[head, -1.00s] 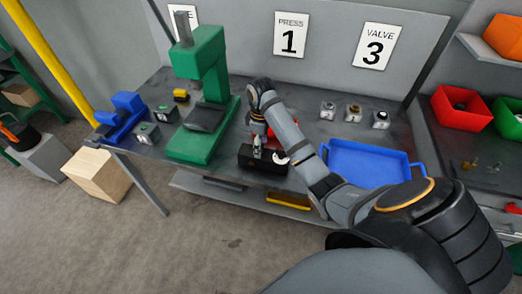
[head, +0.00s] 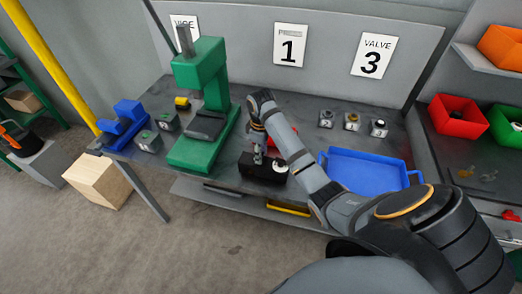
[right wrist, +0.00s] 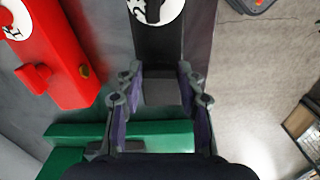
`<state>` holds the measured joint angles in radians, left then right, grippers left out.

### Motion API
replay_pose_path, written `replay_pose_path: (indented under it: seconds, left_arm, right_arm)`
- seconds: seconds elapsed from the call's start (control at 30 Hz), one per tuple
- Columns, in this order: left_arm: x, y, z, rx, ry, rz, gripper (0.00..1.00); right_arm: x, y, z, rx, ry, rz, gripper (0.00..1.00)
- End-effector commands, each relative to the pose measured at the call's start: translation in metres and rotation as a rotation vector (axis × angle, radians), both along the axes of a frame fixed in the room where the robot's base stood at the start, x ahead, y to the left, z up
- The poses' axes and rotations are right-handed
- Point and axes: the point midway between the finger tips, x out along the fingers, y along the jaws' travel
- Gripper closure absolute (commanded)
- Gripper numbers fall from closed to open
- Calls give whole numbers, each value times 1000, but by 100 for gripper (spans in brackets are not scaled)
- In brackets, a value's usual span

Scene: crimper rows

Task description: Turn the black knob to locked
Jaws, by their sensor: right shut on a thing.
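The black box (head: 248,171) lies near the front edge of the workbench, with a white dial (head: 280,168) on its top. In the right wrist view the dial (right wrist: 155,8) is cut off by the top edge, so its markings cannot be read. The black knob (right wrist: 162,92) stands on the box between the two fingers of my right gripper (right wrist: 158,84). My right gripper (head: 259,157) points down at the box in the head view and is shut on the knob. The fingers hide part of the knob there. My left gripper is out of view.
A red box with a dial and red knob (right wrist: 36,78) stands close beside the black one. The green press (head: 196,150) stands to the left and a blue tray (head: 375,190) to the right.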

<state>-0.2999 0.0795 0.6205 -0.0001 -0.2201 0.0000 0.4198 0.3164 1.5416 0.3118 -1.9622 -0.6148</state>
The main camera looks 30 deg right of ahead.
Motion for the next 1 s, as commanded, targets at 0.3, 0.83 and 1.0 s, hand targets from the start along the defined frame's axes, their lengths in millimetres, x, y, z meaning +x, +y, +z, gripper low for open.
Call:
replay_pose_path:
  seconds: [0.3, 0.83, 1.0]
  left_arm:
    - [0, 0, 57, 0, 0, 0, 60]
    - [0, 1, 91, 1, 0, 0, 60]
    - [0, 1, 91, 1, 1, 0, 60]
  right_arm:
    - [-1, 1, 8, 2, 4, -253, 94]
    - [-1, 1, 0, 1, 2, -757, 94]
    - [0, 1, -1, 1, 0, -918, 94]
